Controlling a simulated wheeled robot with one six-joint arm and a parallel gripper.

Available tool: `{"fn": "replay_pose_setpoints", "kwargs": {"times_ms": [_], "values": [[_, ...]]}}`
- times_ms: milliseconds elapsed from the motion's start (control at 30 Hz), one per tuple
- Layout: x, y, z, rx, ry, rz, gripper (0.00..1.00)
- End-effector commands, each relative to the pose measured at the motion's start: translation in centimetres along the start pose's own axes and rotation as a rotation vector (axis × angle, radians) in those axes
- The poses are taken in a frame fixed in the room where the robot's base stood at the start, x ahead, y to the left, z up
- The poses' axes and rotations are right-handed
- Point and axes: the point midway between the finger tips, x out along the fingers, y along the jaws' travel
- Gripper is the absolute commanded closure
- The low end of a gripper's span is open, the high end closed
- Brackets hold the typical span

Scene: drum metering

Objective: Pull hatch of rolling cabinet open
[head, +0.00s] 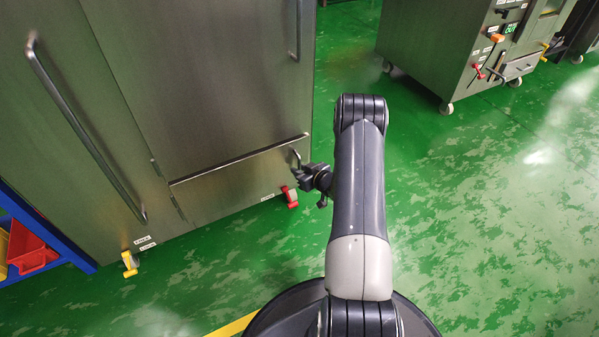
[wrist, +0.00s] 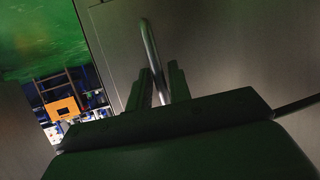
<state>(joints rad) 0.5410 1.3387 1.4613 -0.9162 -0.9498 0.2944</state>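The steel cabinet (head: 215,70) stands at the left of the head view. Its low hatch (head: 235,180) is a plain panel below a bright edge line; I cannot tell whether it is slightly ajar. A small bent-bar handle (head: 296,156) sits at the hatch's right end. My gripper (head: 306,175) is at this handle. In the wrist view the handle (wrist: 150,45) runs between the two fingers of my gripper (wrist: 160,82), which stand close on either side of it. The fingers look shut on the bar, though the grip is partly hidden by the gripper body.
A red pedal (head: 291,197) and a yellow pedal (head: 130,263) stick out at the cabinet's foot. A blue rack with a red bin (head: 33,250) is at the lower left. Another steel cabinet on casters (head: 440,45) stands at the back right. Green floor (head: 480,210) is clear at right.

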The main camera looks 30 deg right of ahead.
Motion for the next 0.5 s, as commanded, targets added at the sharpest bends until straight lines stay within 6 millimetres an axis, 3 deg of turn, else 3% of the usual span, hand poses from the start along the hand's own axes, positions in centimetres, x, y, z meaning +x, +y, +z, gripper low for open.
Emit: {"fn": "replay_pose_setpoints", "kwargs": {"times_ms": [333,500], "values": [[0.45,0.01,-0.04,0.000,0.000,0.001,0.81],[0.44,0.01,-0.04,0.000,0.000,0.001,0.95]]}}
